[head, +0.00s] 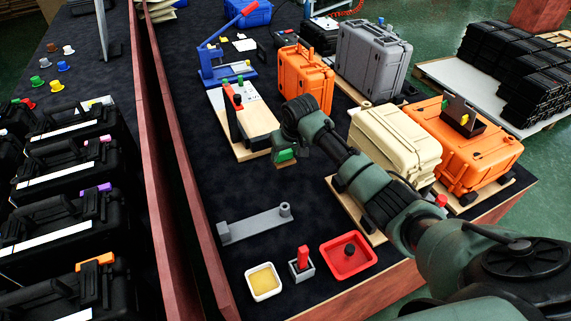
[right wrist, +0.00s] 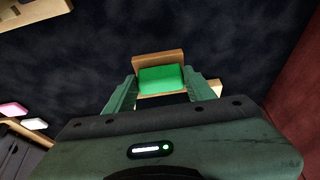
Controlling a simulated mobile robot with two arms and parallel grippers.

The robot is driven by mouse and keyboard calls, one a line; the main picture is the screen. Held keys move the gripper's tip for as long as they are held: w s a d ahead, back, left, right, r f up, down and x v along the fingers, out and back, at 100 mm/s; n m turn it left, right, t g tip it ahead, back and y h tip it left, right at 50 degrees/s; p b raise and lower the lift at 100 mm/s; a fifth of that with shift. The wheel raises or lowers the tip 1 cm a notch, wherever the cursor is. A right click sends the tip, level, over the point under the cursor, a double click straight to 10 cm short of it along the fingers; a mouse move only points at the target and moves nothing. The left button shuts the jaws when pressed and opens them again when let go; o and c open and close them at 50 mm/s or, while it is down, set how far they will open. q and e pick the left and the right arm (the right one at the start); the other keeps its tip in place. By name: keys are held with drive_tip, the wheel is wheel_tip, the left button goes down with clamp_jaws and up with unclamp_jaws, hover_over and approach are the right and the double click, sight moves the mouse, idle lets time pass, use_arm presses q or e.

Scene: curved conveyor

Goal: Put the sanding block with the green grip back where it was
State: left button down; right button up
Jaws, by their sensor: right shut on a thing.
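The sanding block with the green grip (head: 285,155) is in my right gripper (head: 288,150), over the dark mat in the middle of the bench in the head view. In the right wrist view, the green grip (right wrist: 160,79) lies between the two fingers of my right gripper (right wrist: 161,92), with the block's tan wooden body (right wrist: 158,59) beyond it. The fingers are shut on the grip. The block appears held above the mat; its exact height is hard to tell. My left gripper is in neither view.
A wooden board with a red-handled fixture (head: 262,124) is just left of the block. A grey bracket (head: 255,224), yellow-filled white tray (head: 263,281), grey holder with a red item (head: 301,263) and red tray (head: 362,266) stand nearer. Cases (head: 397,140) stand right. The mat between is clear.

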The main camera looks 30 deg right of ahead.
sight(286, 163)
drive_tip(key=shift+f, duration=2.8)
drive_tip(key=shift+f, duration=0.1)
drive_tip(key=o, duration=1.2)
drive_tip(key=shift+s+r, duration=0.1)
drive_tip(key=shift+r, duration=0.35)
drive_tip(key=v, duration=1.1)
drive_tip(key=shift+s+r, duration=0.15)
drive_tip(key=shift+s, duration=0.05)
drive_tip(key=shift+r+p, duration=0.1)
drive_tip(key=shift+p, duration=0.25)
